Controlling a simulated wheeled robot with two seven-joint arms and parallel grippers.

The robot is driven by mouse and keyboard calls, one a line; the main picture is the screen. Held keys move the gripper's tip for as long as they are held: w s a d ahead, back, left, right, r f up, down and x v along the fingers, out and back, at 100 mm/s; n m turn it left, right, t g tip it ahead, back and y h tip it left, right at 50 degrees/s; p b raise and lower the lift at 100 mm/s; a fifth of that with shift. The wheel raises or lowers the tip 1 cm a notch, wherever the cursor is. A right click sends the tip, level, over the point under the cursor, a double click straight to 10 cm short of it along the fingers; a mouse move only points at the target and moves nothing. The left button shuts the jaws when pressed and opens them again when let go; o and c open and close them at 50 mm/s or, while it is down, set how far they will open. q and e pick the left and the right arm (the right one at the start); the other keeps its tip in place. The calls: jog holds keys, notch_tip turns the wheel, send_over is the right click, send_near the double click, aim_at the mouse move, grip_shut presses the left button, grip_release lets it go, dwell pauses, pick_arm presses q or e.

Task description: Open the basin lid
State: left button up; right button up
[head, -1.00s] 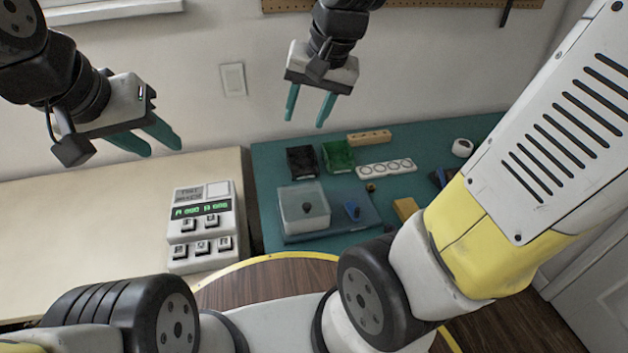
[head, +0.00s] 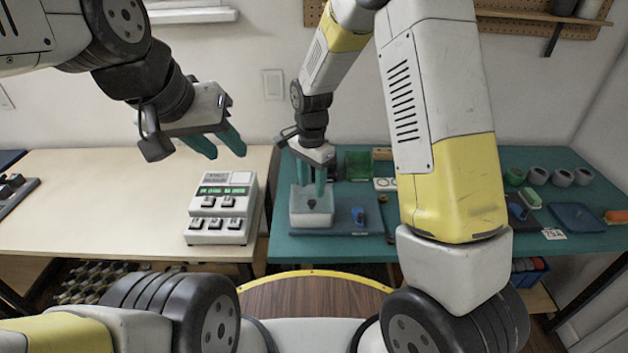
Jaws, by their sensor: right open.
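The basin (head: 312,219) is a pale box with a translucent lid and a dark knob (head: 311,203) on top. It stands on a blue-grey tray (head: 345,228) on the green mat, and its lid looks closed. My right gripper (head: 310,186) points down just above and behind the knob, with its teal fingers apart. I cannot tell whether the fingers touch the lid. My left gripper (head: 226,150) hangs in the air above the pale table, left of the basin, with its two teal fingers apart and nothing between them.
A test device (head: 222,207) with a green display stands left of the basin. A blue part (head: 358,216) sits beside the basin on the tray. A green bin (head: 358,165) is behind. Several grey rolls (head: 538,176) and a blue tray (head: 577,217) lie far right.

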aim_at(312, 201)
notch_tip(312, 201, down, 5)
jog(key=shift+r, duration=0.1)
jog(key=shift+c, duration=0.3)
grip_shut()
dwell(1.3)
